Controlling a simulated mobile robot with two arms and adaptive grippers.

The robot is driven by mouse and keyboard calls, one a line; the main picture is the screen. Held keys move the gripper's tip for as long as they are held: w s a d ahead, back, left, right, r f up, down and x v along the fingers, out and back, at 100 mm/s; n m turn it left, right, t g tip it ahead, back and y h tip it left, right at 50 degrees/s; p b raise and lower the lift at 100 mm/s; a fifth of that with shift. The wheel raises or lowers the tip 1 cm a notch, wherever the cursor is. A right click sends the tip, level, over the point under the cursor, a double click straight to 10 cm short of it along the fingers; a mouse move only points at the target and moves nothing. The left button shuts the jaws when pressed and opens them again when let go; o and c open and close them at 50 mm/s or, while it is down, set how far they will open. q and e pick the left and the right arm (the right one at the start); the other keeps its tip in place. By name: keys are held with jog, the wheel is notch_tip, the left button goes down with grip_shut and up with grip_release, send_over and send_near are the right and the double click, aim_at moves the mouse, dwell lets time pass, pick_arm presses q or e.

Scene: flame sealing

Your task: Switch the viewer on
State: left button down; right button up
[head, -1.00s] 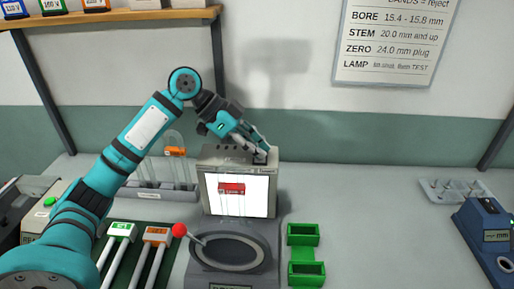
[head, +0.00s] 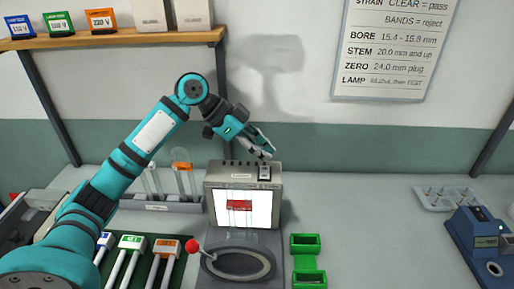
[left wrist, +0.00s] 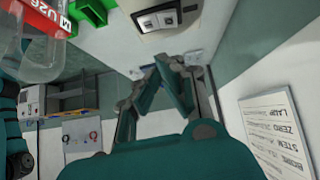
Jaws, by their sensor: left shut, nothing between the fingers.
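The viewer (head: 214,192) is a grey box in the middle of the head view, with a bright white screen (head: 262,214) on its front. A red-labelled glass item (head: 239,206) stands before the screen. My right gripper is not in view.
A red-knobbed lever (head: 192,246) and round stage (head: 240,263) stand before the viewer. Green holders (head: 306,243) are to its right, a rack of glass tubes (head: 165,203) to its left. A blue gauge (head: 478,237) is far right. The table between is clear.

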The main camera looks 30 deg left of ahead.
pick_arm(q)
jog(key=s+b+v, duration=0.1)
jog(key=b+v, duration=0.2)
jog(key=v, duration=0.7)
jog(key=shift+d+b, duration=0.15)
jog(key=shift+b, duration=0.15)
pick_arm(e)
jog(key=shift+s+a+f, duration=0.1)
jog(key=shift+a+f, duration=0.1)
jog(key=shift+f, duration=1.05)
pick_arm(q)
jog(key=shift+d, duration=0.1)
